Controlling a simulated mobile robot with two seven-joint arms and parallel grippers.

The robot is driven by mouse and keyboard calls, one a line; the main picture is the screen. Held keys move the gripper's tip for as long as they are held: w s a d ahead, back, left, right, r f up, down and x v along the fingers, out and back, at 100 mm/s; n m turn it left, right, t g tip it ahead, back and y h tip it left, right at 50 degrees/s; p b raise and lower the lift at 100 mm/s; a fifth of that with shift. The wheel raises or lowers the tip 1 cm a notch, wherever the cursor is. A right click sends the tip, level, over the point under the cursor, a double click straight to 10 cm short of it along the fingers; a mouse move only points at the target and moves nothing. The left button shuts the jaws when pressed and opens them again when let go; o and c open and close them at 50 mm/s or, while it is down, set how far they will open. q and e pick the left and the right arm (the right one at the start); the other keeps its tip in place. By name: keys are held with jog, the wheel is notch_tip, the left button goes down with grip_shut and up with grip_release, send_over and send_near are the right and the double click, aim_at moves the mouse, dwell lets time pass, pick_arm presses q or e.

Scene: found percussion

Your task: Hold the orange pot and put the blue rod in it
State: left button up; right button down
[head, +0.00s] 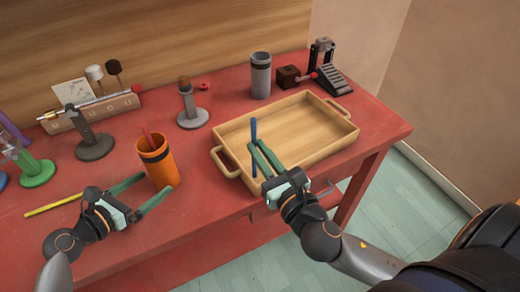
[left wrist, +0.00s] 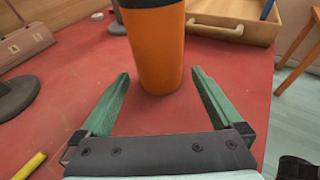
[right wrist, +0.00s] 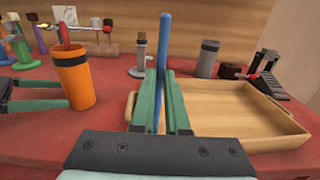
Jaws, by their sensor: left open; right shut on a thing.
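The orange pot (head: 159,168) stands upright on the red table, with a dark band near its rim and a red rod (head: 149,139) sticking out of it. My left gripper (head: 153,192) is open, its green fingers on either side of the pot's near side; in the left wrist view the pot (left wrist: 155,50) stands just beyond the fingertips, with gaps. My right gripper (head: 258,144) is shut on the blue rod (head: 253,132). The rod is held upright over the tray's left part, and shows tall in the right wrist view (right wrist: 164,40). Its lower end is partly hidden by the fingers.
A wooden tray (head: 348,131) with handles lies right of the pot. A yellow rod (head: 54,205) lies left of my left gripper. Grey stands (head: 95,147), a grey cylinder (head: 260,76) and a pedal device (head: 326,72) stand further back. The table between pot and tray is clear.

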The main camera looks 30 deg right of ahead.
aim_at(155, 182)
pick_arm(q)
jog(key=x, duration=0.3)
jog(key=shift+w+d, duration=0.15)
jog(key=shift+w+d+f, duration=0.25)
jog(key=shift+w+d, duration=0.05)
jog(key=shift+d, duration=0.15)
pick_arm(e)
jog(key=shift+f, duration=0.3)
pick_arm(q)
jog(key=c, duration=0.8)
jog(key=shift+o, duration=0.2)
